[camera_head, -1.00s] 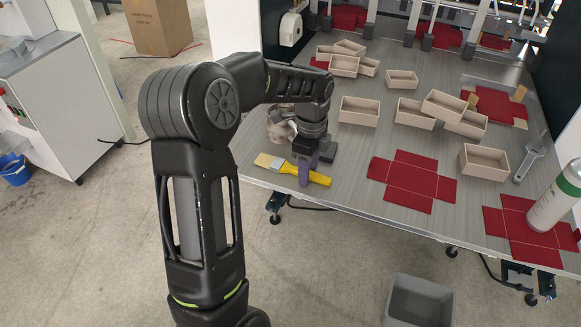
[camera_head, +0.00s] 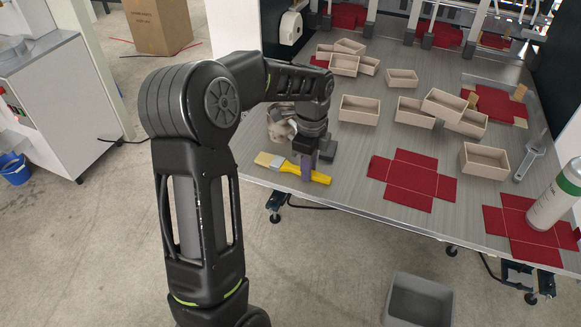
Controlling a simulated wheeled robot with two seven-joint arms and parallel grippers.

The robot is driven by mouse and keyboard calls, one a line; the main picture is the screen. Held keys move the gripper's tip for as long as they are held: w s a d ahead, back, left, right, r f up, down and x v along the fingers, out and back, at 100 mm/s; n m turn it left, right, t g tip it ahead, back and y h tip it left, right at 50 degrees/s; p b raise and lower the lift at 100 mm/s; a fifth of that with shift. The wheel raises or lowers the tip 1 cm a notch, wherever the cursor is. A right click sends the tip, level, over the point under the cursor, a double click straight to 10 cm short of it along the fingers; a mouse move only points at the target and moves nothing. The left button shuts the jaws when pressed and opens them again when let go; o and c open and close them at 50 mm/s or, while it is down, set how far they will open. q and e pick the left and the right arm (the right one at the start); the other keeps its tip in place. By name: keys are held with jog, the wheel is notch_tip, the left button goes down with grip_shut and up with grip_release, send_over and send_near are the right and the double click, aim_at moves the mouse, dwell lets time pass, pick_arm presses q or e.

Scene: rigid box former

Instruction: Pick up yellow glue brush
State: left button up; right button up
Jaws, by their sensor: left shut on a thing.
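The yellow glue brush (camera_head: 320,177) lies at the near left edge of the grey table, its pale bristles to the left and its yellow handle to the right. My left gripper (camera_head: 306,172) points down over the brush and is shut on it near its middle. The fingers hide part of the brush. I cannot tell whether the brush touches the table. My right gripper does not show.
Several open beige boxes (camera_head: 359,110) stand across the table (camera_head: 330,220). Flat red box blanks (camera_head: 411,178) lie to the right of the brush. A white bottle (camera_head: 555,195) stands at the right edge. A grey bin (camera_head: 420,300) is on the floor.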

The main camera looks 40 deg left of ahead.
pick_arm(q)
grip_shut()
notch_tip(320, 180, up, 10)
jog(key=b, duration=0.1)
dwell(0.5)
dwell(0.5)
